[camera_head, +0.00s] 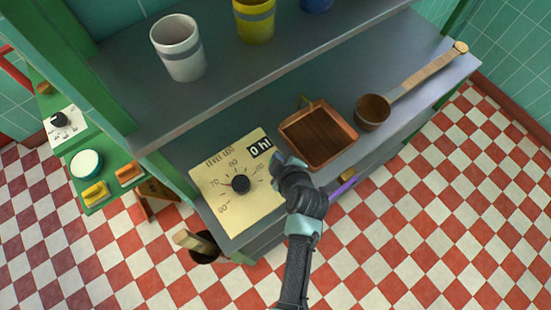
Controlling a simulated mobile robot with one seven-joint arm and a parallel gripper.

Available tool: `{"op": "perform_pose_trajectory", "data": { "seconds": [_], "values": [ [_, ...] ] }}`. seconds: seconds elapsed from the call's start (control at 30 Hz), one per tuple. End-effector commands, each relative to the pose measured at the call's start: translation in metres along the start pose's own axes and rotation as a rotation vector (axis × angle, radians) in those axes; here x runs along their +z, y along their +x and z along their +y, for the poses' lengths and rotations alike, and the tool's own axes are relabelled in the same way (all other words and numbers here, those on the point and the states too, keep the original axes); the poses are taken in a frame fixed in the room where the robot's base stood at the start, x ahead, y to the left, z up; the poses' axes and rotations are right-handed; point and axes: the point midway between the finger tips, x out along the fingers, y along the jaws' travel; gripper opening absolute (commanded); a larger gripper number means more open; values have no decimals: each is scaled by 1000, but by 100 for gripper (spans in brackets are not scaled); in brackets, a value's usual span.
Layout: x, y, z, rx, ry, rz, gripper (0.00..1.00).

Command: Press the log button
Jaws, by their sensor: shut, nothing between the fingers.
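The cream panel (215,205) lies on the lower shelf and is lettered along its top edge, seemingly "LEVEL LOG". It has a black dial (241,184) with a numbered scale and a small black display (260,148) reading about "0 hl". My gripper (280,160) is shut and empty over the panel's right edge, just below and right of the display. It hides part of that edge. No part marked as a log button can be made out; one may be behind my gripper. Whether the fingers touch the panel cannot be told.
A square copper pan (318,134) and a long-handled ladle (373,112) lie right of the panel. Cups, one white (178,47) and one yellow (254,20), stand on the upper shelf. A green side board (98,200) carries a round white-topped part (86,164) and switches.

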Motion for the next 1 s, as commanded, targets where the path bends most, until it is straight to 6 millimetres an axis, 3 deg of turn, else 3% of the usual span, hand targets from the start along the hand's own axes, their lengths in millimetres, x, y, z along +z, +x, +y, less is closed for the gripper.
{"op": "perform_pose_trajectory", "data": {
  "seconds": [1.0],
  "values": [
    [4,6,-4,0,0,0,0]
  ]
}}
